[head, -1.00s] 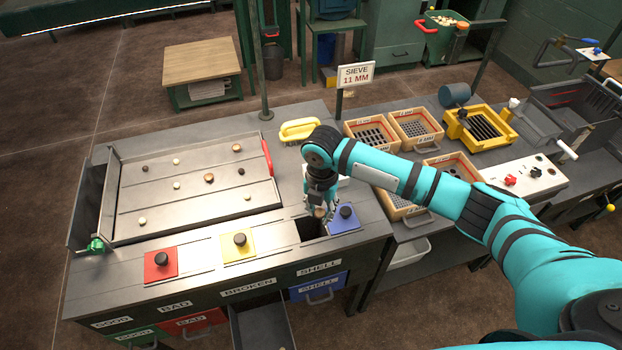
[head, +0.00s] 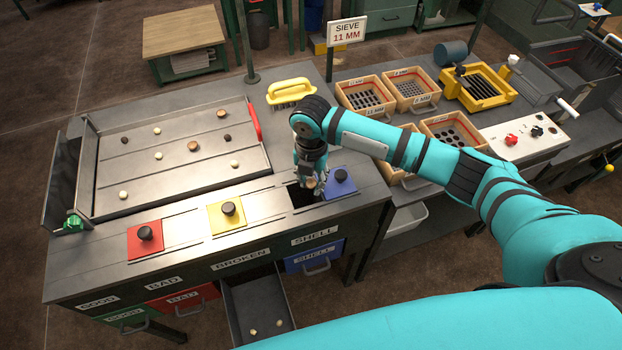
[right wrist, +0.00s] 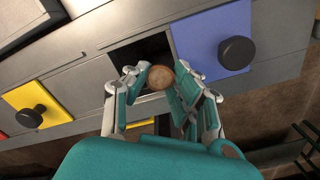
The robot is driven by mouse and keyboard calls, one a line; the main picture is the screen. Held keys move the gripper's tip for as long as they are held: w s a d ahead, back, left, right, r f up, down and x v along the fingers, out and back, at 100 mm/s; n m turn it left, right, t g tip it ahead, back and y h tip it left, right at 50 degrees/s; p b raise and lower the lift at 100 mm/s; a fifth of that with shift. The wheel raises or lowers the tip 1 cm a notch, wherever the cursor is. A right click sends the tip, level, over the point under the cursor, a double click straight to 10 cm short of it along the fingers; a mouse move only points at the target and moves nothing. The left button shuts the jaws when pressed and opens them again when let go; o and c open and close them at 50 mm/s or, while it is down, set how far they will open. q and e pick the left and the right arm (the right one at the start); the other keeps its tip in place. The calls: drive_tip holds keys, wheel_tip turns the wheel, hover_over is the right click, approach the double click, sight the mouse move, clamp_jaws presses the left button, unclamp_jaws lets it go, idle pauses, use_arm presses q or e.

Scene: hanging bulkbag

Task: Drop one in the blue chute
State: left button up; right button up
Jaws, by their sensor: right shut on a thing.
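My right gripper (head: 312,190) is shut on a round brown nut (right wrist: 160,77), its fingers on either side of it. It holds the nut over the dark open slot of the blue chute (right wrist: 143,49), which also shows in the head view (head: 298,195). The chute's blue cover (head: 340,183) with its black knob is slid to the right of the slot. It also shows in the right wrist view (right wrist: 212,38). More nuts, pale and brown, lie spread on the sorting tray (head: 180,186) at the left. My left gripper is not in view.
The red cover (head: 145,240) and yellow cover (head: 227,217) lie along the front ledge. A drawer (head: 245,310) below stands open with a few pale pieces. A yellow-handled brush (head: 291,92) and wooden sieves (head: 366,95) are behind the arm.

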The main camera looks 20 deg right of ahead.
sight(311, 183)
drive_tip(key=shift+r, duration=0.1)
drive_tip(key=o, duration=0.7)
drive_tip(key=shift+r, duration=0.15)
wheel_tip(311, 183, up, 12)
drive_tip(key=shift+f, duration=0.2)
